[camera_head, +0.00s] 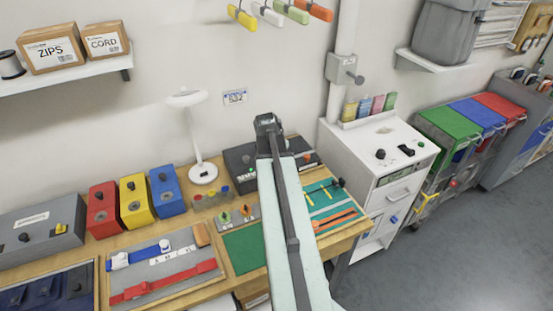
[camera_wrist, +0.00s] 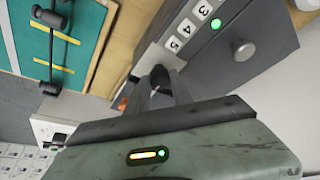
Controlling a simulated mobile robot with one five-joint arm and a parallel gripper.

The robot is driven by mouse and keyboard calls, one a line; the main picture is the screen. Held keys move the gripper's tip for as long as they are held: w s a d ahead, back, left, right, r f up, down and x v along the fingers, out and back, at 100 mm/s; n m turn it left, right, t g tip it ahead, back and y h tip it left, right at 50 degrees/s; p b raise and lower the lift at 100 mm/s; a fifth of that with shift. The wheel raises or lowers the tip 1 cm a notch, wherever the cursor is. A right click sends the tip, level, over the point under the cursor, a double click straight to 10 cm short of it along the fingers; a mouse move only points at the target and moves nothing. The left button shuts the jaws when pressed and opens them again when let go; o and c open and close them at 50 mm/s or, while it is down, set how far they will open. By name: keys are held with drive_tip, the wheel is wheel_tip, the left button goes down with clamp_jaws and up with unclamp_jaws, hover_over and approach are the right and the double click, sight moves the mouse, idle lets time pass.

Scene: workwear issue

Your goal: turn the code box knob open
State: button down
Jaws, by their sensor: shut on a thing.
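The code box (camera_head: 240,158) is a dark box at the back of the bench in the head view, partly hidden behind my arm. In the wrist view its dark grey face (camera_wrist: 228,72) shows white number keys (camera_wrist: 185,27), a lit green light (camera_wrist: 216,24) and a round grey knob (camera_wrist: 243,50). My gripper (camera_wrist: 160,92) is shut on a small dark knob (camera_wrist: 160,73) just beyond the keys. The fingers cover part of this knob, so its turn angle cannot be told. In the head view my fingertips are hidden.
A white lamp (camera_head: 202,172) and red, yellow and blue boxes (camera_head: 134,198) stand left of the code box. A green mat with tools (camera_head: 328,200) lies to the right. A white cabinet (camera_head: 372,150) stands beyond the bench.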

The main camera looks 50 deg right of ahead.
drive_tip(key=shift+s+d, duration=0.1)
drive_tip(key=shift+d, duration=0.05)
drive_tip(key=c, duration=1.1)
unclamp_jaws()
drive_tip(key=shift+d, duration=0.1)
drive_tip(key=p+v, duration=0.7)
drive_tip(key=v, duration=0.1)
drive_tip(key=shift+f, duration=0.1)
